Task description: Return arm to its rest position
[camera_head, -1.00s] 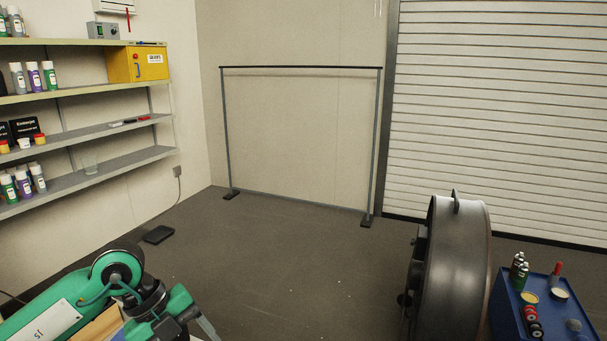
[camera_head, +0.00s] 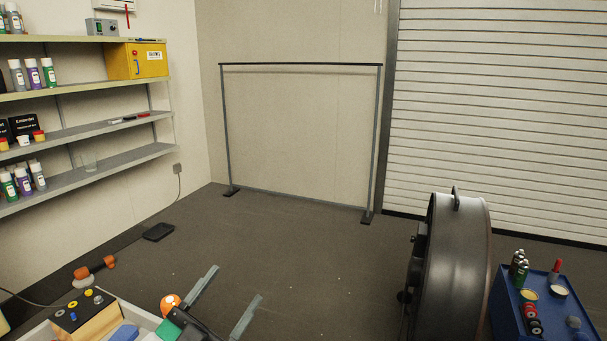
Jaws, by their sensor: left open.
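My left gripper (camera_head: 235,284) is at the bottom of the head view, left of centre. Its two grey fingers stand well apart and point up and to the right. I see nothing between them but the dark floor. Only a small green and dark part of my left arm shows behind the fingers; the rest is out of the picture. My right gripper is not in view.
A pale tray (camera_head: 38,331) with a wooden block, blue pieces and an orange tool (camera_head: 95,270) nearby are at lower left. A large drum fan (camera_head: 457,270) and a blue cart (camera_head: 508,300) stand at right. Shelves (camera_head: 105,130) line the left wall. The middle floor is clear.

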